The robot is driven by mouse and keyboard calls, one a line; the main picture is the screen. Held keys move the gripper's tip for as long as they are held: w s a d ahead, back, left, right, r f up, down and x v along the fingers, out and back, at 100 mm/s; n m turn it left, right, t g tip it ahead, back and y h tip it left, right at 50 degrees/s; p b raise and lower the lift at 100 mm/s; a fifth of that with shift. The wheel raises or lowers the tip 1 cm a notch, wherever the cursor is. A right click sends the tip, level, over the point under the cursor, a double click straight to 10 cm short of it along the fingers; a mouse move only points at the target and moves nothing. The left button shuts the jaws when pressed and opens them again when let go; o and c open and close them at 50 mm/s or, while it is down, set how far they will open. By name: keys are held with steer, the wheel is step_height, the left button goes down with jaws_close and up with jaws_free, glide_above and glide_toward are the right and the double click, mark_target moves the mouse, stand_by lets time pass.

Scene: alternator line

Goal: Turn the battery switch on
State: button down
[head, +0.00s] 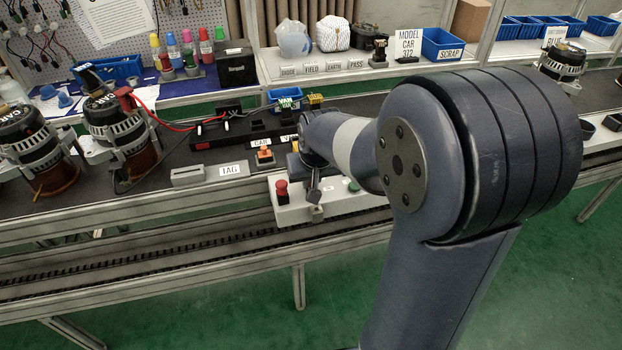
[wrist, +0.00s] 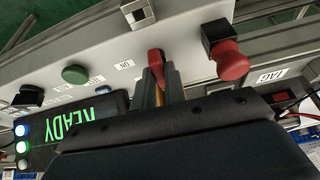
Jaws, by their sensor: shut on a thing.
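The battery switch (wrist: 156,62) has a red handle and sits on the pale control panel in the wrist view. My gripper (wrist: 161,88) is shut on the handle, with its fingers on either side. A small ON label (wrist: 124,65), upside down here, is on the panel left of the handle. The handle's lower part is hidden between my fingers. In the head view my gripper (head: 314,194) is down at the pale control box (head: 295,213) on the table's front edge. The switch cannot be made out there.
A red mushroom button (wrist: 229,59) stands close to the right of the switch in the wrist view. A green button (wrist: 75,74), a black knob (wrist: 28,96) and a lit READY display (wrist: 75,125) are to the left. Alternators (head: 110,120) stand at the left of the bench.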

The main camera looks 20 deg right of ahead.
steer(key=m+h, duration=0.1)
steer(key=m, duration=0.2)
steer(key=shift+a, duration=0.15)
steer(key=m+h+b, duration=0.1)
steer(key=m+b, duration=0.1)
steer(key=m, duration=0.1)
steer(key=shift+w+a+f+m+g, duration=0.1)
steer(key=shift+m+g, duration=0.2)
steer(key=shift+m, duration=0.1)
steer(key=m+g+h, duration=0.1)
steer(key=m, duration=0.2)
steer(key=m+g+b, duration=0.1)
steer(key=m, duration=0.2)
steer(key=shift+w+h, duration=0.1)
steer(key=shift+h, duration=0.3)
steer(key=shift+m, duration=0.3)
steer(key=c, duration=1.5)
jaws_free()
steer(key=shift+o, duration=0.2)
steer(key=shift+r, duration=0.2)
steer(key=p+v, duration=0.1)
steer(key=v, duration=0.9)
steer(key=shift+a+r+p, duration=0.25)
steer(key=shift+a+p, duration=0.05)
steer(key=shift+p, duration=0.1)
